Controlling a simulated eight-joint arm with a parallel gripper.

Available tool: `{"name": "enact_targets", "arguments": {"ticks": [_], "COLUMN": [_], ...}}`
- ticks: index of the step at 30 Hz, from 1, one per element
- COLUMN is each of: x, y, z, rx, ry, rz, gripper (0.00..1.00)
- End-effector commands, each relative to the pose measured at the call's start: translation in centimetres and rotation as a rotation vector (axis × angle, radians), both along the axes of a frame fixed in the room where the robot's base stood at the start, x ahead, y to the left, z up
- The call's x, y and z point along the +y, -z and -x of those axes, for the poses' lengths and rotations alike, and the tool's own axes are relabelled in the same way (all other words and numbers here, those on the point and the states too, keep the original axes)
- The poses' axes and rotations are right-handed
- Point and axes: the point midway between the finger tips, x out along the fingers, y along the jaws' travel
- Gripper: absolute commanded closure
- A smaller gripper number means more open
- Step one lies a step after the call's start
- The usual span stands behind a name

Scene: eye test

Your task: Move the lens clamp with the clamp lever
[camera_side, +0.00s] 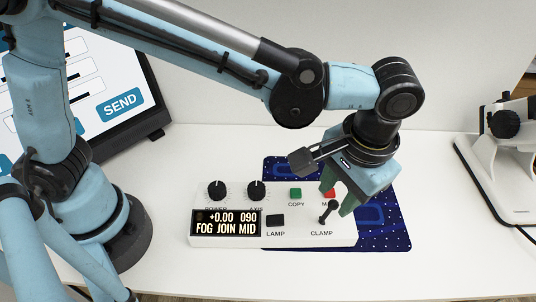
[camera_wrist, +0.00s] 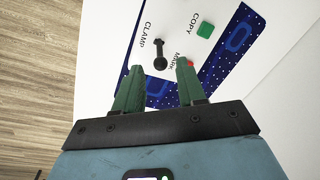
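The clamp lever (camera_side: 328,211) is a small black lever with a round knob, above the word CLAMP at the right of a white control box (camera_side: 300,240). In the wrist view the lever (camera_wrist: 160,56) shows just beyond and between my fingertips. My gripper (camera_side: 338,194) has green fingers and is open over the right part of the box, close to the lever. In the wrist view my gripper (camera_wrist: 159,68) has a wide empty gap between its fingers. I cannot tell whether a finger touches the lever. I cannot make out the lens clamp itself.
The box has a display (camera_side: 227,223) reading "+0.00 090 FOG JOIN MID", two black knobs, a LAMP switch (camera_side: 275,220), a green COPY button (camera_side: 295,193) and a partly hidden red button (camera_side: 330,194). A blue mat (camera_side: 395,236) lies beneath. A white instrument (camera_side: 500,160) stands right.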

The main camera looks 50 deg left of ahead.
Motion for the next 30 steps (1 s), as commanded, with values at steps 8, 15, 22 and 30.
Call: {"name": "enact_targets", "arguments": {"ticks": [8, 15, 22, 30], "x": [0.5, 0.8, 0.8, 0.8], "y": [4.0, 5.5, 5.6, 5.5], "z": [-0.1, -0.1, -0.1, -0.1], "rx": [0.0, 0.0, 0.0, 0.0], "ry": [-0.001, -0.001, -0.001, 0.0], "rz": [0.0, 0.0, 0.0, 0.0], "gripper": [0.6, 0.6, 0.6, 0.91]}}
